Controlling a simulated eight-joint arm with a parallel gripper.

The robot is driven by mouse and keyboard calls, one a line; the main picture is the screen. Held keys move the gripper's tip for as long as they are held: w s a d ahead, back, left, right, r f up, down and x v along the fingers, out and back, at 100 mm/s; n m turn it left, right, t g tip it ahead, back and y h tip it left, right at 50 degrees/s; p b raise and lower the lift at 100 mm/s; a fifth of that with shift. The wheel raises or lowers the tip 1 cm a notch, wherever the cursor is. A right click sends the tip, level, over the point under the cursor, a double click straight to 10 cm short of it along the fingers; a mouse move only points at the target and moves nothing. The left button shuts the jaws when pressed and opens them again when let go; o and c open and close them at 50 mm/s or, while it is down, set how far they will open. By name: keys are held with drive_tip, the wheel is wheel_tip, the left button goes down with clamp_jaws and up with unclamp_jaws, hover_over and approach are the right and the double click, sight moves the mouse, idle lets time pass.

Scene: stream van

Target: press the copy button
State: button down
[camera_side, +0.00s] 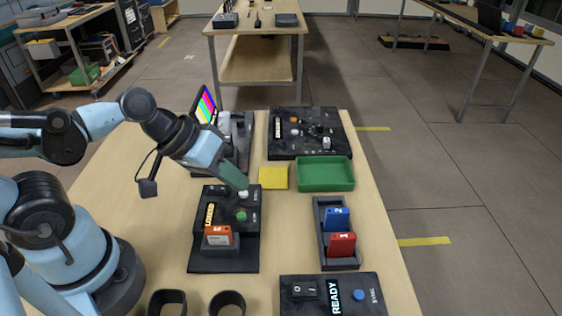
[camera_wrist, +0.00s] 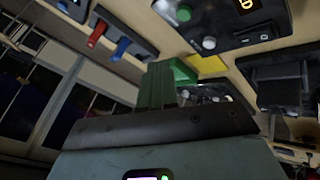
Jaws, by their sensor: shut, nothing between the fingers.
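A black copier unit (camera_side: 223,253) stands on the table in the side view, with an orange card (camera_side: 218,235) upright in its front slot. Its sloped panel carries a white button (camera_side: 243,195), a green button (camera_side: 241,216) and a small yellow display (camera_side: 210,214). The button labels are too small to read. My gripper (camera_side: 243,185) is shut and empty, its green fingertips just above the white button; contact cannot be told. In the wrist view, the shut fingers (camera_wrist: 160,84) rise at the centre, and the white button (camera_wrist: 209,43) and green button (camera_wrist: 183,13) show above right.
A card rack (camera_side: 322,262) with blue and red cards stands right of the copier. A yellow pad (camera_side: 273,178) and green tray (camera_side: 325,187) lie behind it. A black panel (camera_side: 310,145) is farther back, and a READY switch box (camera_side: 333,308) is in front.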

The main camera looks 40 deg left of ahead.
sight(238, 215)
drive_tip(key=shift+f, duration=2.6)
drive_tip(key=shift+f, duration=0.15)
drive_tip(key=shift+f, duration=0.3)
drive_tip(key=shift+f, duration=0.4)
idle(0.9)
drive_tip(key=shift+r, duration=0.85)
drive_tip(key=shift+r, duration=0.1)
drive_tip(key=shift+r, duration=2.4)
drive_tip(key=shift+a, duration=0.1)
